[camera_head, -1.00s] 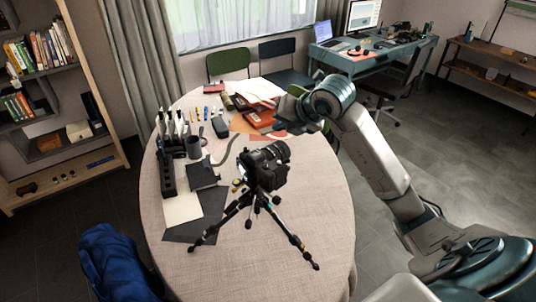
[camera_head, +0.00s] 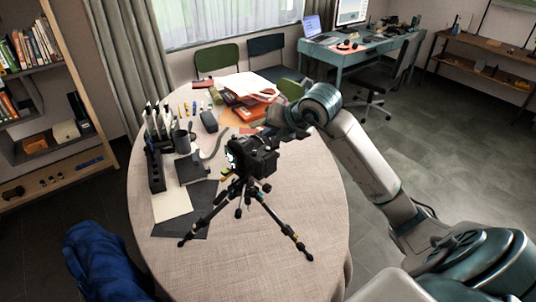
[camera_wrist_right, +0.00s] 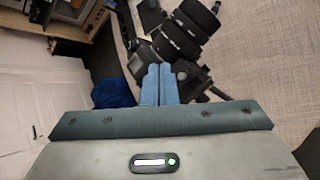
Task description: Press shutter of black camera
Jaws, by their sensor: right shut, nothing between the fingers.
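The black camera (camera_head: 258,163) stands on a small black tripod (camera_head: 240,208) on the round table. My right gripper (camera_head: 263,137) is just above and behind the camera's top in the head view. In the right wrist view its two blue fingers (camera_wrist_right: 158,70) are shut together with nothing between them. The camera (camera_wrist_right: 180,38) lies just beyond and beside the fingertips there, with its lens toward the upper right. I cannot tell whether the fingertips touch it. The shutter button cannot be made out. My left gripper is not in view.
The cloth-covered table (camera_head: 300,220) is clear at the front and right. A black pen rack (camera_head: 156,170), a dark mug (camera_head: 181,140) and papers (camera_head: 172,205) lie left of the tripod. Books and papers (camera_head: 245,90) are piled behind. A blue chair (camera_head: 100,260) stands at front left.

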